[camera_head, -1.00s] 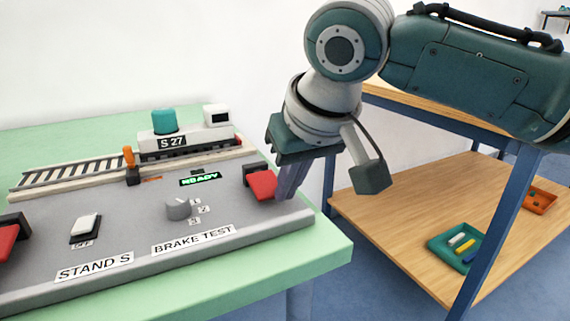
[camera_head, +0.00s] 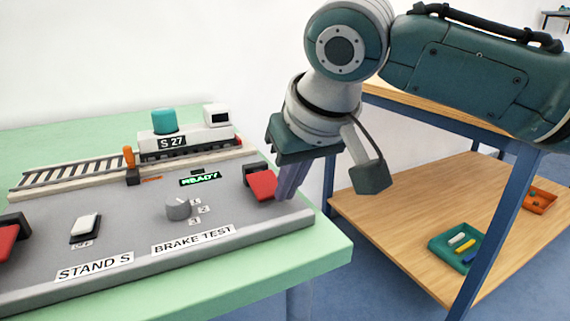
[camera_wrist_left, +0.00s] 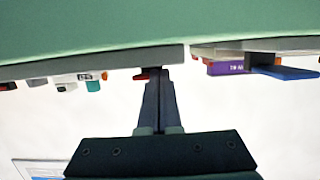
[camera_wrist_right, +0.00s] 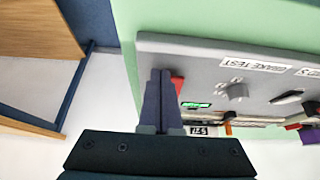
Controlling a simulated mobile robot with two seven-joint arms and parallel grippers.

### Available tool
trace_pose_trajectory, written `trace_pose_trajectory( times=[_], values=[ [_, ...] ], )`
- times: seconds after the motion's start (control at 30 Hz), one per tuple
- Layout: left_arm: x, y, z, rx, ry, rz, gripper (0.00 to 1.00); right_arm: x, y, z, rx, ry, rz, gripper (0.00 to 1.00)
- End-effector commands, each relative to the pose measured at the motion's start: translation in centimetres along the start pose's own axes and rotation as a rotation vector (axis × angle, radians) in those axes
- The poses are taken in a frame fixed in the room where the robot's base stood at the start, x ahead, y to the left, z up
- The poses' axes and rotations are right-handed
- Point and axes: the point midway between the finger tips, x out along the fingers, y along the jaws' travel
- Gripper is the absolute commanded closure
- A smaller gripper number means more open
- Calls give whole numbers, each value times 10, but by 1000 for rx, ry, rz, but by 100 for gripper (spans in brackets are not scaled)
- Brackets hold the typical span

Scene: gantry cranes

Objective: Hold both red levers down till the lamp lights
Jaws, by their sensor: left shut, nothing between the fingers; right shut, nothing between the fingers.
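The right red lever (camera_head: 262,184) sits on the right side of the grey BRAKE TEST panel (camera_head: 150,212) and also shows in the right wrist view (camera_wrist_right: 178,83). My right gripper (camera_head: 284,196) is shut and empty, fingers pointing down beside the lever's right edge; I cannot tell whether they touch it. The left red lever (camera_head: 6,241) is cut by the left picture edge. My left gripper (camera_wrist_left: 157,72) shows only in the left wrist view, shut and empty, with a small red part (camera_wrist_left: 142,76) beside its fingertips. I cannot tell which part is the lamp; a green display (camera_head: 200,179) reads READY.
The panel carries a grey knob (camera_head: 178,209), a white rocker switch (camera_head: 85,226), an orange-topped handle (camera_head: 129,158) and a model vehicle (camera_head: 190,143) with a teal dome. It stands on a green table (camera_head: 325,243). A wooden shelf (camera_head: 400,215) with trays is at the right.

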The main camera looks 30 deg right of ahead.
Motion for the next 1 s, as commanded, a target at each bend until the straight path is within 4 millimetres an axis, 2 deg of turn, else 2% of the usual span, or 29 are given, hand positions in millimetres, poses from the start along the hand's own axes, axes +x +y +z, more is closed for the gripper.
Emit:
trace_pose_trajectory(
  times=[0.67,1.0],
  values=[
    [0,0,-2,0,4,0,100,0,0,0,0,-1,0,100],
    [0,0,-1,0,4,0,100,-12,0,-7,0,2,1,100]
  ],
)
